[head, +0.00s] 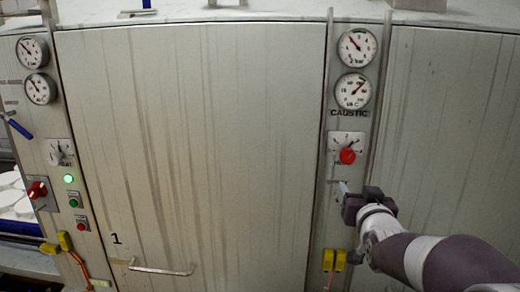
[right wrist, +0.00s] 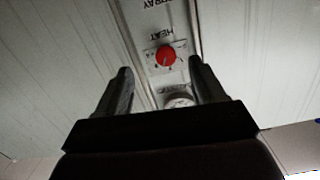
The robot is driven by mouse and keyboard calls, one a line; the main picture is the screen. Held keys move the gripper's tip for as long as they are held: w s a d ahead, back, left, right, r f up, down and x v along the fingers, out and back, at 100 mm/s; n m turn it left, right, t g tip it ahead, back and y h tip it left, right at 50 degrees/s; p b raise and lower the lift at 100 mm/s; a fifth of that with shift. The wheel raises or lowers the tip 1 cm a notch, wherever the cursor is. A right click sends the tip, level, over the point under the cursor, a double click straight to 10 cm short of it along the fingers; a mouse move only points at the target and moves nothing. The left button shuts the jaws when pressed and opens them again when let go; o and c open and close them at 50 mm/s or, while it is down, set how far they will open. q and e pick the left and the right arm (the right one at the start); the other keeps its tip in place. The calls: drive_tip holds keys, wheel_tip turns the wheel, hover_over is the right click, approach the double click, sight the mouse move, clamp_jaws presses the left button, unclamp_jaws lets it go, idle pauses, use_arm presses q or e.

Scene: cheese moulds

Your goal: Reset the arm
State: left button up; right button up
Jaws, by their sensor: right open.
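My right gripper (head: 345,188) is in front of the narrow control panel on the right, a little below the red knob (head: 347,155) in the head view. Its two fingers are spread with nothing between them in the right wrist view (right wrist: 160,72). That view shows the red knob (right wrist: 165,56) on its white plate, beyond the fingertips, with upside-down lettering that reads HEAT. A round pale part (right wrist: 180,101) of the panel shows between the fingers. I cannot tell the gap to the panel. My left gripper is not in view.
A large streaked metal door (head: 190,150) with a bar handle (head: 162,268) fills the middle. Gauges (head: 357,47) sit above the knob, yellow connectors (head: 334,260) below. The left panel carries a red switch (head: 38,190) and a lit green lamp (head: 68,179).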

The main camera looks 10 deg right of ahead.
drive_tip(key=s+a+f+g+y, duration=0.1)
drive_tip(key=s+f+g, duration=0.2)
drive_tip(key=f, duration=0.4)
drive_tip(key=s+a+f+g+y, duration=0.1)
drive_tip(key=s+f+g, duration=0.15)
drive_tip(key=f, duration=0.45)
drive_tip(key=s+a+f+n+g+y+b, duration=0.1)
drive_tip(key=s+a+f+g, duration=0.3)
drive_tip(key=s+f, duration=0.4)
drive_tip(key=s+a+f+n+g+b, duration=0.2)
drive_tip(key=s+a+f+g, duration=0.3)
drive_tip(key=s+f, duration=0.2)
drive_tip(key=shift+s+a+f+n+g+y, duration=0.25)
drive_tip(key=shift+s+f+n+g+y, duration=0.15)
drive_tip(key=shift+s, duration=0.8)
idle(3.3)
